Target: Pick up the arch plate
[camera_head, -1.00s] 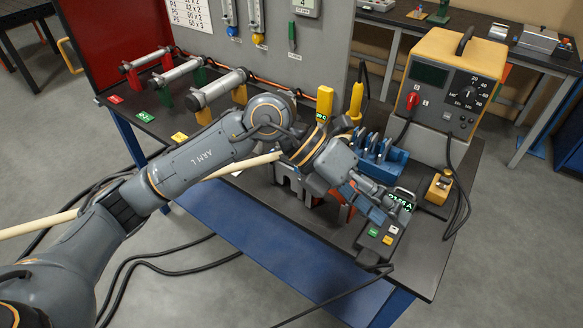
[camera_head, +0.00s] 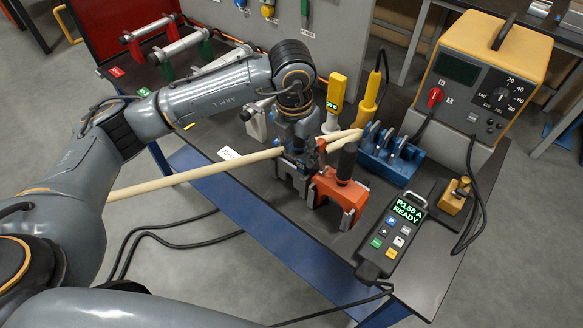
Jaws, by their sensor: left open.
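I cannot tell for sure which of the two is the arch plate. My left gripper (camera_head: 297,168) is open and points down just above and behind these pieces; its fingertips are mostly hidden. I cannot tell if it touches either piece. My right gripper is not in view.
A pale rod (camera_head: 185,180) runs from lower left to the gripper area. A blue rack (camera_head: 389,160), yellow tools (camera_head: 336,92), a handset reading READY (camera_head: 392,240) and a yellow power unit (camera_head: 488,75) crowd the right.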

